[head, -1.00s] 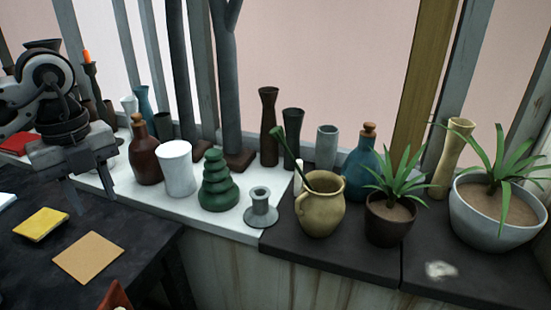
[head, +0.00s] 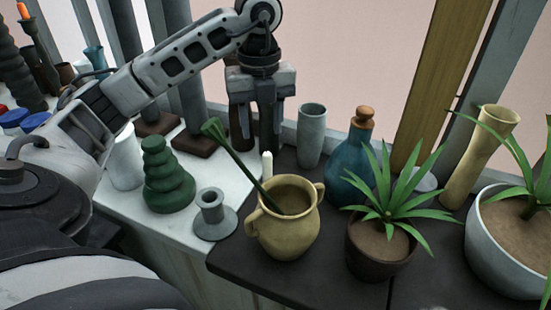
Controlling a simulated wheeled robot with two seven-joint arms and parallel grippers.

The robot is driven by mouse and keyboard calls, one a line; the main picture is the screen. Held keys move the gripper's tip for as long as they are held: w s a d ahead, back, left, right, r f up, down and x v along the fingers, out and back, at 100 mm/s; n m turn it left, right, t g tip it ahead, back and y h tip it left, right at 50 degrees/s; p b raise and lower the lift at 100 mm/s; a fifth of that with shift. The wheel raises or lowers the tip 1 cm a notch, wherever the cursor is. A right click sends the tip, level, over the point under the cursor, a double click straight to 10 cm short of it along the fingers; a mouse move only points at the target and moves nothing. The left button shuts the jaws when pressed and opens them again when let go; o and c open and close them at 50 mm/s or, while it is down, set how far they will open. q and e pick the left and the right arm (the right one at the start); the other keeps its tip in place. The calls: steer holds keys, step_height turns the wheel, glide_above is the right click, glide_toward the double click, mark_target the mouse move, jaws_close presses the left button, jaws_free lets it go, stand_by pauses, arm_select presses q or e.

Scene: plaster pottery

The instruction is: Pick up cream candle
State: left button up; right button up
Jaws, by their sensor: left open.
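The cream candle (head: 267,166) stands upright, small and pale, just behind the tan two-handled pot (head: 285,238); the pot's rim hides its lower part. My left gripper (head: 259,140) points down above and slightly behind the candle in the picture, its two fingers apart with nothing held. A dark vase shows behind and between the fingers. The candle is clear of the fingers in the picture. My right gripper is not in view.
A green tool leans out of the pot. A grey candlestick (head: 213,216) and green stacked vase (head: 168,178) stand left. A grey cup (head: 312,137), blue corked bottle (head: 350,168) and potted plant (head: 380,250) stand right. The dark ledge's front (head: 320,283) is bare.

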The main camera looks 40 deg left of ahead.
mark_target(268, 167)
arm_select(q)
step_height(268, 167, down, 6)
steer(key=shift+f+b, duration=0.1)
steer(key=shift+b, duration=0.25)
steer(key=f, duration=0.5)
steer(key=shift+w+d, duration=0.25)
steer(key=shift+w, duration=0.1)
jaws_close()
